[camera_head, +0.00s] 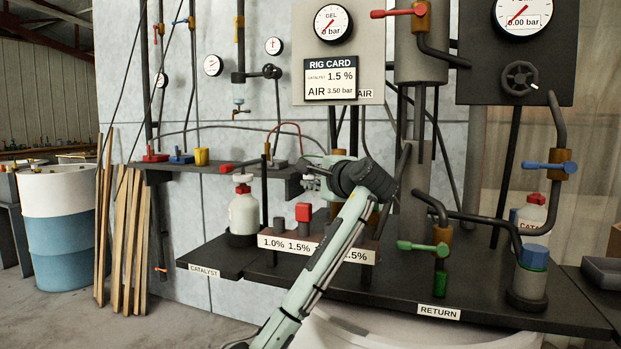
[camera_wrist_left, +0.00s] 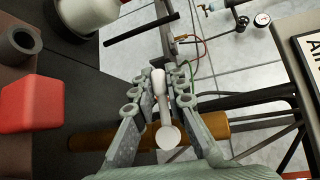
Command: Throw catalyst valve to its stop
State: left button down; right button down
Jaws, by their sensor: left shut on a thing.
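My left gripper (camera_head: 318,178) is at the middle of the rig, in front of the pipework. In the left wrist view its fingers (camera_wrist_left: 162,88) are shut on a pale lever handle (camera_wrist_left: 168,137), which lies between them. The lever crosses a brass valve body (camera_wrist_left: 205,131); I take this as the catalyst valve. In the head view the gripper and wrist hide most of the lever, and part of the brass body (camera_head: 372,220) shows behind my arm. The lever's stop cannot be made out. My right gripper is not in view.
A white catalyst bottle (camera_head: 243,213) stands left of my gripper, near a red block (camera_head: 303,212) and a percentage label strip (camera_head: 275,243). A green-handled valve (camera_head: 420,247) is at right. The rig card (camera_head: 330,80) hangs above. Floor at lower left is clear.

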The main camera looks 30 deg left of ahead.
pick_arm(q)
jog(key=shift+f, duration=0.1)
jog(key=w+d+f+n+h, duration=0.1)
jog(key=d+f+n+h, duration=0.4)
jog(key=h, duration=0.8)
jog(key=n, duration=0.3)
jog(key=shift+w+t+h, duration=0.15)
jog(key=shift+t+h, duration=0.15)
dwell(0.4)
jog(key=shift+d, duration=0.15)
jog(key=c, duration=1.5)
grip_release()
jog(key=shift+c, duration=0.2)
jog(key=v, duration=1.2)
